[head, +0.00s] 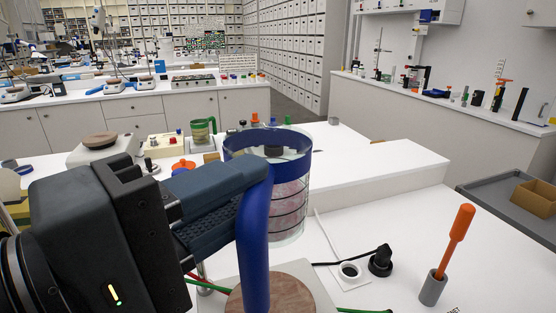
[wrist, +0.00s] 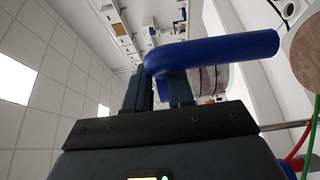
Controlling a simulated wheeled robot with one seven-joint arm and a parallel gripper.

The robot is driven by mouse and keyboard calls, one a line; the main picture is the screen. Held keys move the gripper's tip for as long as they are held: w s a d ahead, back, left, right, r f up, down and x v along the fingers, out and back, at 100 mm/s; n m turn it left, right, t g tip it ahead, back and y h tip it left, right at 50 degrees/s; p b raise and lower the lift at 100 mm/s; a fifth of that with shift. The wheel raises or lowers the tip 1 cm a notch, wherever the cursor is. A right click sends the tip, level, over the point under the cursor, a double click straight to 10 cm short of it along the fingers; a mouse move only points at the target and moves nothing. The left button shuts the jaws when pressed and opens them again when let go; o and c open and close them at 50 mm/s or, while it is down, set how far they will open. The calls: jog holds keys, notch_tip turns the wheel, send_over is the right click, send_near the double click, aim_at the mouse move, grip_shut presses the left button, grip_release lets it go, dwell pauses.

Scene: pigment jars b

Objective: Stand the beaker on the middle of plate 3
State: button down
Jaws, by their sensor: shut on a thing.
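The beaker (head: 291,205) is a clear cylinder with a blue rim, dark lines and a long blue handle (head: 252,245). My gripper (head: 240,178) is shut on the handle near its top, and the beaker looks upright. The handle (wrist: 215,50) and part of the clear wall (wrist: 215,80) also show in the wrist view, by my gripper (wrist: 165,92). A round brown plate (head: 292,294) on a pale base lies below, partly hidden by the handle. Another brown plate (head: 100,139) stands at the left back. I see no number on either, so I cannot tell which is plate 3.
The right front tabletop is mostly clear.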

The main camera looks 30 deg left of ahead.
jog(key=b, duration=0.6)
send_near(279, 246)
jog(key=x, duration=0.5)
notch_tip(279, 246, down, 6)
jog(key=b, duration=0.3)
jog(key=shift+f, duration=0.7)
jog(key=c, duration=0.9)
grip_release()
jog(key=shift+b, duration=0.3)
jog(key=shift+s, duration=0.1)
